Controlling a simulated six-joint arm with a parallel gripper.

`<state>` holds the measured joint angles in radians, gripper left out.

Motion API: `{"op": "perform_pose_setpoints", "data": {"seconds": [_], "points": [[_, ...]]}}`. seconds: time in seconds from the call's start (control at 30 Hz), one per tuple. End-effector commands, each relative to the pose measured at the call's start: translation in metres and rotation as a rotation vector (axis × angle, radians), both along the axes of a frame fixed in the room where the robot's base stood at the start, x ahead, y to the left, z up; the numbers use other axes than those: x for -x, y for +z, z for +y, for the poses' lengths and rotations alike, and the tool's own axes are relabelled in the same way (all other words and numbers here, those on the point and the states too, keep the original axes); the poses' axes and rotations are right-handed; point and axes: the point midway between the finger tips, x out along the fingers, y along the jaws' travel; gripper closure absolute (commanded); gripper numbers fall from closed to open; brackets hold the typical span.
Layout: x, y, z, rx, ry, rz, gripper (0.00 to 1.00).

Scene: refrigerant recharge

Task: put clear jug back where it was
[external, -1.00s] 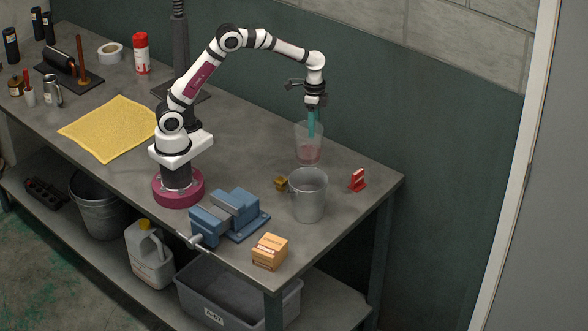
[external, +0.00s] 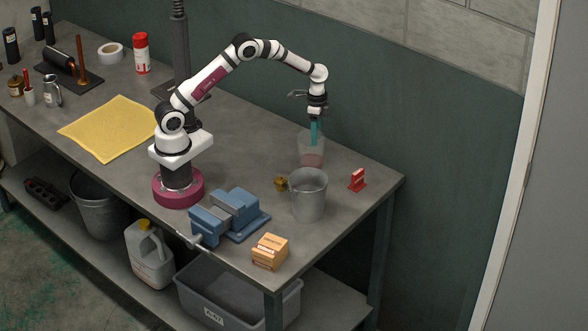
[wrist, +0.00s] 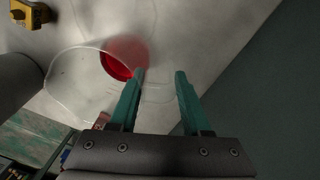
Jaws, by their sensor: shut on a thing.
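The clear jug (external: 311,150) holds some red liquid (wrist: 117,64). It is near the back right of the bench, behind the grey metal pail (external: 309,200), and looks about upright. My gripper (external: 314,131) has teal fingers pointing down at the jug. In the wrist view the jug's clear wall (wrist: 70,82) shows left of my gripper (wrist: 160,75). The fingers are shut on the jug, with a faint clear part between them. I cannot tell whether its base touches the bench.
The pail stands just in front of the jug, its rim close to the jug's base in the picture. A blue vise (external: 230,214) and a small box (external: 270,251) are nearer the front edge.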

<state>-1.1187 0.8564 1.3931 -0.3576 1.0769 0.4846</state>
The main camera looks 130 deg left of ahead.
Motion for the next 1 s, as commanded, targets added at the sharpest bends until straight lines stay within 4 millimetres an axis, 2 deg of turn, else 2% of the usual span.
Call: {"op": "perform_pose_setpoints", "data": {"seconds": [0.03,0.2,0.43,0.53,0.63,0.8,0.9,1.0], "points": [[0.000,-0.001,0.000,0.000,0.000,0.000,0.51],[0.000,-0.001,0.000,0.000,0.000,0.000,0.22],[0.000,-0.001,0.000,0.000,0.000,0.000,0.22],[0.000,0.007,0.001,-0.002,0.000,-0.001,0.22],[0.000,0.029,0.002,-0.003,0.000,-0.003,0.22],[0.002,0.079,0.005,-0.003,-0.001,-0.003,0.22],[0.003,0.102,0.005,-0.001,-0.001,-0.002,0.22],[0.004,0.116,0.006,0.001,-0.001,-0.003,0.22]]}}
